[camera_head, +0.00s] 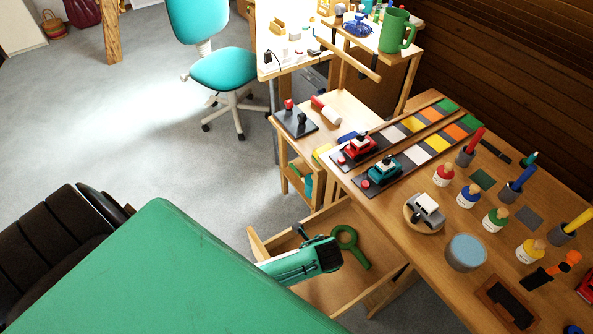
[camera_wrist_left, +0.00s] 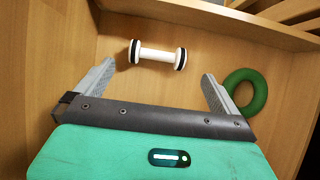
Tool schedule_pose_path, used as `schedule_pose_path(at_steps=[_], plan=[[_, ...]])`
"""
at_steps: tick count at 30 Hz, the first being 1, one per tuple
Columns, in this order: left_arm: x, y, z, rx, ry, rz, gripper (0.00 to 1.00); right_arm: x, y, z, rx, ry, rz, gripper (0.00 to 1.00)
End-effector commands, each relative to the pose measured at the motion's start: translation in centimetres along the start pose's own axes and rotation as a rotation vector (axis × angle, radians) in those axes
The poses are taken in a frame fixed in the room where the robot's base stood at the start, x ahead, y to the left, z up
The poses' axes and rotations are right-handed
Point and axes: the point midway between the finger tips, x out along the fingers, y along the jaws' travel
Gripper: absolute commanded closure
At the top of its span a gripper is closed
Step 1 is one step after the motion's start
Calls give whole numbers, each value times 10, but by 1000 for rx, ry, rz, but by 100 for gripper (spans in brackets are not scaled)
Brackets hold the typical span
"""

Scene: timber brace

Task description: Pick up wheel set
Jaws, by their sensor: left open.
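The wheel set (camera_wrist_left: 157,55), a white axle with a dark-banded white wheel at each end, lies in the open wooden drawer (camera_head: 347,212). In the left wrist view it lies crosswise just beyond my left gripper (camera_wrist_left: 157,70), between the lines of its two fingers. The fingers are spread and nothing is between them. In the head view my left gripper (camera_head: 322,243) is over the drawer, and I cannot make out the wheel set there. My right gripper is not in view.
A green ring-shaped object (camera_head: 349,241) lies in the drawer, close to the right finger in the wrist view. Drawer walls rise around. Open floor lies left.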

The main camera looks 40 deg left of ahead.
Motion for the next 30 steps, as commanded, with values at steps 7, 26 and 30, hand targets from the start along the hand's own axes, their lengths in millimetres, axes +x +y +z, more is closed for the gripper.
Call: schedule_pose_path(at_steps=[7,26,30], plan=[[18,2,1,-1,0,3,0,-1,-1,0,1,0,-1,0],[61,4,0,0,1,0,4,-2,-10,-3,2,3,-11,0],[61,4,0,0,1,0,31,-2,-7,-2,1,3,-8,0]])
